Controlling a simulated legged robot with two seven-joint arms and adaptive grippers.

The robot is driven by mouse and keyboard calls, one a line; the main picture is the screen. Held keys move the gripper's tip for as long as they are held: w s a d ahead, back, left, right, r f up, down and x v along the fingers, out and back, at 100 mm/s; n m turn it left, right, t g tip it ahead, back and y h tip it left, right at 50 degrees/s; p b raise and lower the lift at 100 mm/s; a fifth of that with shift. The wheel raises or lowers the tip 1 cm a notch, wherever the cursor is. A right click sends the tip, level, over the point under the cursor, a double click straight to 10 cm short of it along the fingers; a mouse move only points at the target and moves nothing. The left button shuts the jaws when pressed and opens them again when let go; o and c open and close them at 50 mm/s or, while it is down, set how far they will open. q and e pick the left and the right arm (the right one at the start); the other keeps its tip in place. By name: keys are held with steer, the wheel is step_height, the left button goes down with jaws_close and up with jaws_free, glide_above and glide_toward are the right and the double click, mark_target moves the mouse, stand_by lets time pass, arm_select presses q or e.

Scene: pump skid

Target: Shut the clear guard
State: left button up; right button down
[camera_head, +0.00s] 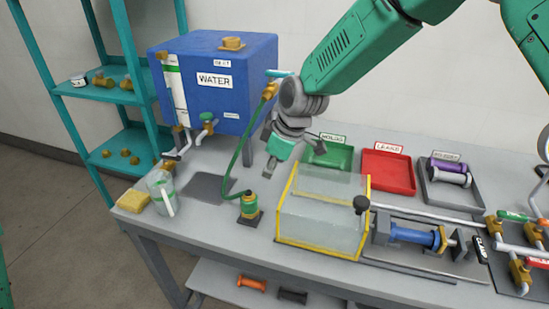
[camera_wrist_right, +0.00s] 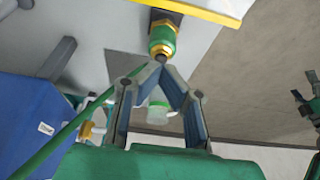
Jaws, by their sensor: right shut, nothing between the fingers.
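The clear guard (camera_head: 322,222) is a see-through box with yellow edges on the bench, with a black knob (camera_head: 361,204) at its right end. It stands to the left of the blue cylinder (camera_head: 412,235), which is uncovered. In the right wrist view one yellow edge of the guard (camera_wrist_right: 190,9) shows at the top. My right gripper (camera_head: 270,172) is shut and empty, above and behind the guard's left end, apart from it. Its closed tips (camera_wrist_right: 160,62) also show in the wrist view. What looks like my left gripper (camera_wrist_right: 306,103) is partly visible at that view's right edge.
A green and brass hose fitting (camera_head: 250,205) stands left of the guard, its green hose rising to the blue water tank (camera_head: 215,85). Green (camera_head: 333,157), red (camera_head: 387,175) and grey trays (camera_head: 445,190) line the back. A clear jar (camera_head: 161,192) stands at the left.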

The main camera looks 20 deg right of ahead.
arm_select(q)
steer(key=shift+w+d+r+p, duration=0.15)
steer(key=shift+r+p, duration=0.25)
steer(key=shift+r, duration=0.05)
steer(key=shift+w+d+r+p, duration=0.1)
steer(key=shift+w+r+p, duration=0.05)
steer(key=shift+r+p, duration=0.25)
arm_select(e)
steer(key=d+f, duration=0.1)
steer(key=f, duration=0.2)
steer(key=s+d+f, duration=0.1)
steer(key=f, duration=0.1)
steer(key=shift+d, duration=0.35)
steer(key=shift+w+a, duration=0.1)
arm_select(q)
steer(key=shift+a, duration=0.15)
arm_select(e)
steer(key=shift+r, duration=0.1)
